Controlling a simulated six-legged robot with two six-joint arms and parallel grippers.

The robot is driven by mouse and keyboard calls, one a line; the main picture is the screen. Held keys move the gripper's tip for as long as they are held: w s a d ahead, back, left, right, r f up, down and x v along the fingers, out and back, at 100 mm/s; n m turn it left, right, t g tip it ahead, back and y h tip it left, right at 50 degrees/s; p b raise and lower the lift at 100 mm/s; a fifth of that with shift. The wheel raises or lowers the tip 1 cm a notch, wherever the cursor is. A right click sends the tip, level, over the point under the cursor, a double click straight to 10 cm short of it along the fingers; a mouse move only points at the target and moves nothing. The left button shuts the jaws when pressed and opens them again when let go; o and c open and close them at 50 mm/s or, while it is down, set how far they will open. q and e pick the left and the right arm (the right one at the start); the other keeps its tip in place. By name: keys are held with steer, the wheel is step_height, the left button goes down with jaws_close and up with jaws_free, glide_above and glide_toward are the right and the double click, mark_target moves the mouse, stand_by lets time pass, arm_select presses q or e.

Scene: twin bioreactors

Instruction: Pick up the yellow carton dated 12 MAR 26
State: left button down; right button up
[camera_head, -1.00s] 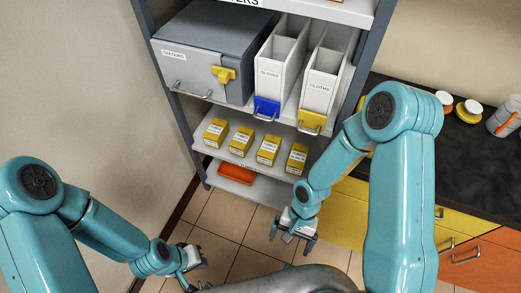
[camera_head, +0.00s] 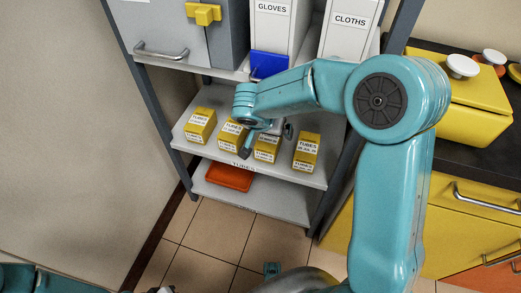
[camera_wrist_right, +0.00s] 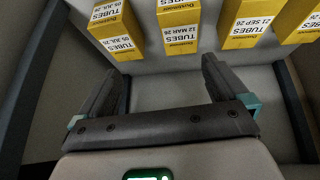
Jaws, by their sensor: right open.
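Several yellow cartons labelled TUBES stand in a row on a shelf. The yellow carton dated 12 MAR 26 (camera_wrist_right: 179,27) is second from the left in the right wrist view, upright, its top cut off by the frame edge. In the head view, the second carton from the left (camera_head: 230,141) is partly covered by my right arm. My right gripper (camera_head: 266,138) is open, in front of the middle cartons. In the right wrist view the gripper (camera_wrist_right: 160,76) has empty space between its fingers, with the 12 MAR 26 carton beyond the gap, apart from them.
Neighbouring cartons (camera_wrist_right: 106,28) (camera_wrist_right: 243,22) stand close on both sides. Above is a shelf with white bins marked GLOVES (camera_head: 272,25) and CLOTHS (camera_head: 345,30). An orange tray (camera_head: 229,175) lies below. Rack posts stand at both sides; a yellow cabinet (camera_head: 455,215) is at right.

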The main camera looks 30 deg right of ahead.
mark_target(269, 141)
steer(key=shift+t, duration=0.7)
steer(key=a+b+x, duration=0.1)
steer(key=b+x, duration=0.1)
steer(key=x, duration=0.2)
steer(key=b+x, duration=0.3)
steer(key=x, duration=0.2)
steer(key=a+f+b+x, duration=0.1)
steer(key=b+x, duration=0.2)
steer(key=x, duration=0.2)
steer(key=shift+w+a, duration=0.25)
steer(key=shift+a, duration=0.1)
steer(key=x, duration=0.4)
steer(key=shift+w+f+b, duration=0.25)
steer(key=shift+w+b, duration=0.05)
steer(key=shift+w, duration=0.05)
steer(key=shift+c, duration=0.3)
steer(key=c, duration=1)
